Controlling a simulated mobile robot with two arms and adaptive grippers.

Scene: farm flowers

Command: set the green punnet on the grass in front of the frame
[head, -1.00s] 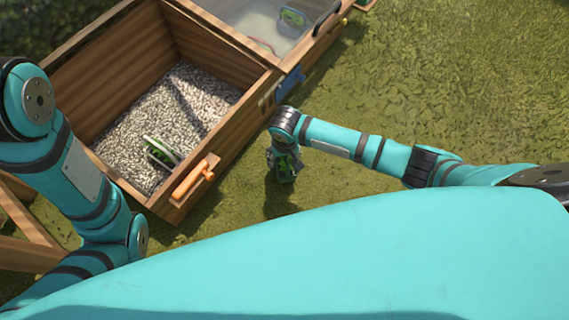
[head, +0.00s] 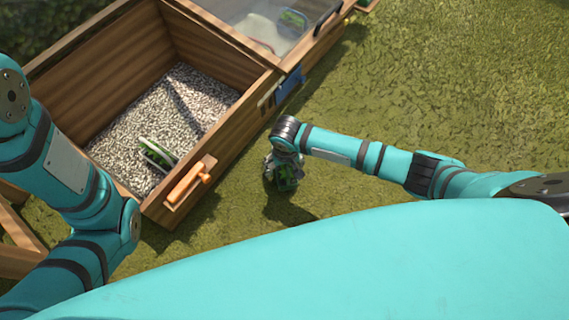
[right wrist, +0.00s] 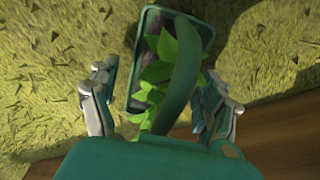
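The green punnet (right wrist: 207,38), a dark green box with an arched handle and leafy plants, is between the fingers of my right gripper (right wrist: 160,95). The fingers press close to its sides, though leaves and handle hide the contact. In the head view the right gripper (head: 283,172) and punnet (head: 287,183) are low over the grass, to the right of the wooden frame (head: 235,125); I cannot tell whether the punnet touches the ground. My left arm comes in at the left; its gripper is out of view.
The frame holds pale gravel (head: 130,125) with a small green-and-white item (head: 157,155) on it. An orange handle (head: 188,183) sticks out at its front corner. A clear-lidded section (head: 265,25) lies behind, with a blue item (head: 289,85) at its edge. Open grass (head: 450,80) spreads to the right.

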